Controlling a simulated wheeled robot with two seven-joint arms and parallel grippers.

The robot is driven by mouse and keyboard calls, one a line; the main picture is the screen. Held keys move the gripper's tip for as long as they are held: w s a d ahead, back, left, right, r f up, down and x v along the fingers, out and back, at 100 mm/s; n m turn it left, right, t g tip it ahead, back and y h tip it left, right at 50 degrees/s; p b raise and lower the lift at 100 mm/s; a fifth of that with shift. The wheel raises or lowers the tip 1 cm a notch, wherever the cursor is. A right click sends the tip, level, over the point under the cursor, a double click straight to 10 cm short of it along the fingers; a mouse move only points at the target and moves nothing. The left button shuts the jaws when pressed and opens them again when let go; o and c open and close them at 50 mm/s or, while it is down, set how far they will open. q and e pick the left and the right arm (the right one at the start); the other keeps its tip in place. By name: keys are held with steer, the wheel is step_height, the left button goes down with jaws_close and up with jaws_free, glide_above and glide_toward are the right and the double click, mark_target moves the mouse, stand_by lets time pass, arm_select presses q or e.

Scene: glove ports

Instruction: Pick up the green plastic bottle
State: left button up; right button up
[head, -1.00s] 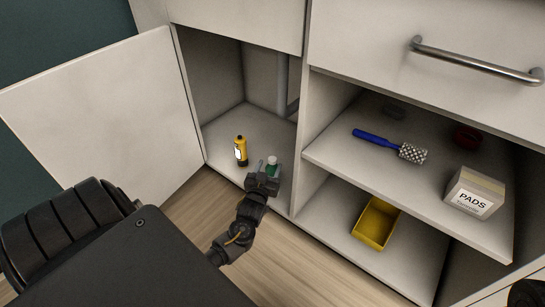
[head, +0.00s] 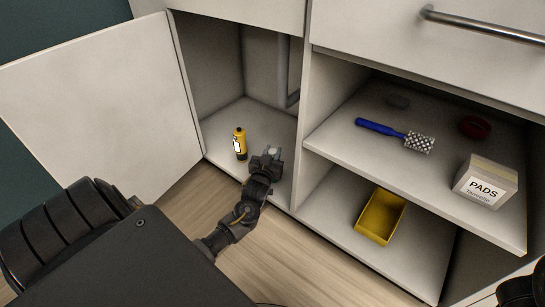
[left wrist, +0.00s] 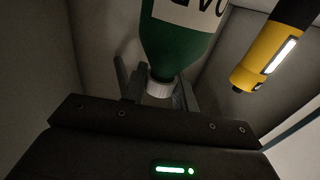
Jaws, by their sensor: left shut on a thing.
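My left gripper (head: 270,156) is in the open left compartment of the cabinet, near its front edge. In the left wrist view the green plastic bottle (left wrist: 178,45) has a white cap and a white label with dark letters. Its white cap (left wrist: 160,88) is between the fingers of my left gripper, which is shut on the bottle at the cap end. In the head view the gripper hides the bottle, and I cannot tell whether its base touches the floor.
A divider (head: 303,120) is close on the right. Right shelves hold a blue-handled brush (head: 395,134), a PADS box (head: 486,183) and a yellow tray (head: 366,237).

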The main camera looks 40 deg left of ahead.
arm_select(q)
jaws_close()
steer(key=shift+r, duration=0.15)
